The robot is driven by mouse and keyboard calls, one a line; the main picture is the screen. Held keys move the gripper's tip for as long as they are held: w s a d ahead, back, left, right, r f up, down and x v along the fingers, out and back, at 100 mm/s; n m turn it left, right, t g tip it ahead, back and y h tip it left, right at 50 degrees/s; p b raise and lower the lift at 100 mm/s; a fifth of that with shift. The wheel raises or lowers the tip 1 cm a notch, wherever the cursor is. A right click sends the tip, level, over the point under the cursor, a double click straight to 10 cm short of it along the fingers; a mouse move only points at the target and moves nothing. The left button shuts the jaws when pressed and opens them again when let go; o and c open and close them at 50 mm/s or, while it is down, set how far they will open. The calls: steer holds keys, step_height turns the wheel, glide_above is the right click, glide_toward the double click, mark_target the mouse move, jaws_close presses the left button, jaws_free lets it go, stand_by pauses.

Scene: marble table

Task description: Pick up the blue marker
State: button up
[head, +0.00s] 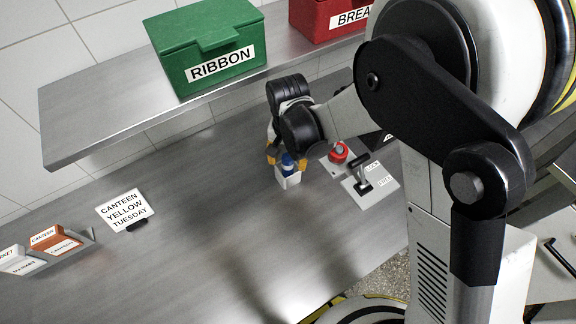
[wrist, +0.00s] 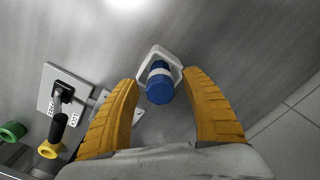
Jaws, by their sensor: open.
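The blue marker (head: 288,163) stands in a small white holder (head: 289,181) on the metal table. In the wrist view the marker (wrist: 160,88) is a blue cylinder with a pale band, in the white holder (wrist: 148,54). My gripper (head: 286,160) is above the holder. In the wrist view its yellow fingers (wrist: 160,80) are spread apart, one on each side of the marker, with visible gaps. The lower part of the marker is hidden in the holder.
A lever plate (head: 378,188) and a red button (head: 338,153) stand close to the right of the holder. A shelf (head: 110,118) above holds a green RIBBON box (head: 207,50) and a red box (head: 325,14). A CANTEEN YELLOW TUESDAY sign (head: 122,208) stands left. The middle table is clear.

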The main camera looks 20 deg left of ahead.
steer(key=shift+f, duration=0.9)
steer(key=shift+r, duration=0.1)
steer(key=shift+c, duration=0.5)
jaws_close()
step_height(320, 180, up, 10)
steer(key=shift+p, duration=1)
